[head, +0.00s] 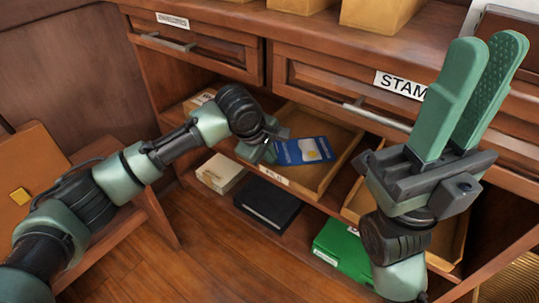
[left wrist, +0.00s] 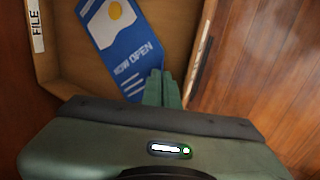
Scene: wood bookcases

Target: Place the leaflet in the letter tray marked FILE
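The leaflet (head: 309,150) is blue with a yellow and white picture; in the left wrist view (left wrist: 122,38) it reads "NOW OPEN". My left gripper (head: 268,152) is shut on one end of it; its green fingers (left wrist: 163,88) cover a corner of the leaflet. The wooden letter tray (head: 325,180) marked FILE is on a bookcase shelf, and the leaflet is over its inside. I cannot tell whether the leaflet touches the tray floor. The FILE label (left wrist: 37,25) is on the tray's front. My right gripper (head: 484,60) is raised, open and empty.
A second tray (head: 358,205) is to the right, partly hidden by my right arm. Drawers with handles (head: 168,42) are above the shelf. A black box (head: 268,204), a cream box (head: 220,173) and a green box (head: 344,248) are below. A wooden chair (head: 125,215) stands at left.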

